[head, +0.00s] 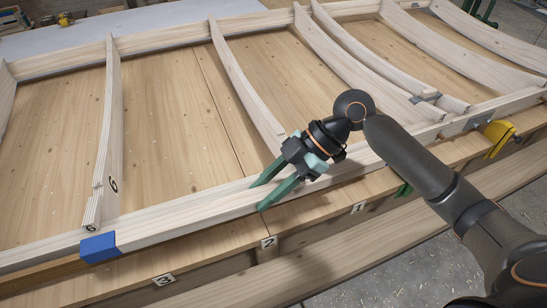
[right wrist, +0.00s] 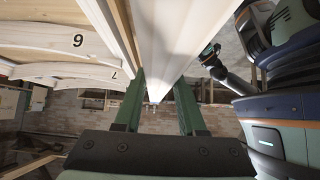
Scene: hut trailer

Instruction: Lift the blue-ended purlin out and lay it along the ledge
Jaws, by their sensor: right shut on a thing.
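The blue-ended purlin is a long pale timber (head: 200,207) running across the near side of the frame, with a blue end (head: 99,247) at the lower left. My right gripper (head: 270,190) is shut on the purlin right of the blue end, its green fingers on either side of it. In the right wrist view the purlin (right wrist: 155,45) runs away between the two fingers (right wrist: 157,105). The ledge (head: 330,207) is the wooden strip along the near side, with tags 1, 2 and 3 below. I cannot tell whether the purlin is clear of its seat. My left gripper is not seen.
Curved ribs, one marked 6 (head: 108,150), cross the plank bed (head: 180,110) behind the purlin. A yellow clamp (head: 497,133) sits at the right near the ledge, and a green one (head: 403,189) is partly behind my arm. A lower timber (head: 330,258) runs in front.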

